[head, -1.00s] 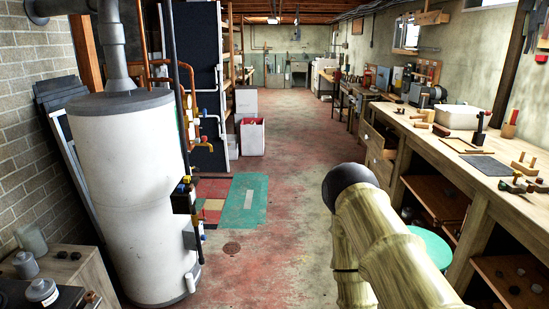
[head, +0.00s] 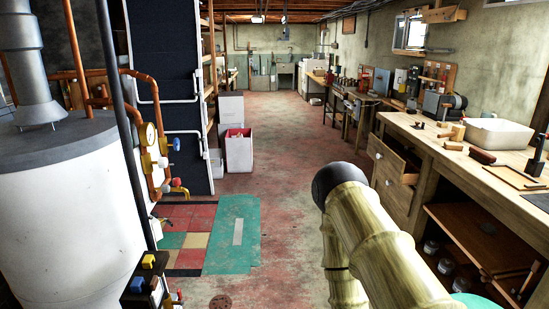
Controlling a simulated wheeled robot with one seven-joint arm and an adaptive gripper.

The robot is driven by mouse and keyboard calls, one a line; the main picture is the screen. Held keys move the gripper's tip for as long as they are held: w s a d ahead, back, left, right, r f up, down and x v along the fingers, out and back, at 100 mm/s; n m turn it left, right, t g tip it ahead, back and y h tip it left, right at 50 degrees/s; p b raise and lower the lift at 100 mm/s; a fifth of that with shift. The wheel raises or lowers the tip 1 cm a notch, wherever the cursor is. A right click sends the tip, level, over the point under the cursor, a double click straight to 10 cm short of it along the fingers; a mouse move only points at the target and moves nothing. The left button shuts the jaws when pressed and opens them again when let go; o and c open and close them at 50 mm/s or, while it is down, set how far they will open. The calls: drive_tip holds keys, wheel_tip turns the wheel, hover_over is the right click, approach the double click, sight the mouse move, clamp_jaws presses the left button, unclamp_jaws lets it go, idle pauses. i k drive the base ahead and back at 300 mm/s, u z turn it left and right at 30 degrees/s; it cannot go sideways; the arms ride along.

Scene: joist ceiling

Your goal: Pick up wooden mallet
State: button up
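I cannot single out the wooden mallet with certainty. Several small wooden things lie on the long workbench (head: 520,157) at the right. One is a dark brown, elongated wooden piece (head: 482,156) near the bench's front edge. Behind it is a lighter wooden block (head: 457,132), with a smaller brown piece (head: 444,125) beside it. At this size I cannot tell whether any of them is the mallet. My arm, pale and bamboo-like with a dark rounded end, rises in the lower middle right. My gripper is not in view.
A white tank (head: 65,215) stands close at the left, with copper pipes and valves beside it. A white basin (head: 497,137) and a flat board (head: 515,178) are on the bench. An open drawer (head: 393,165) juts from the bench. The red floor (head: 275,135) ahead is clear.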

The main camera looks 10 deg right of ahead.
sight(456, 135)
drive_tip(key=z, duration=0.15)
drive_tip(key=i, duration=1.6)
drive_tip(key=z, duration=0.6)
drive_tip(key=i, duration=1.7)
drive_tip(key=z, duration=1)
drive_tip(key=i, duration=1.45)
drive_tip(key=z, duration=0.4)
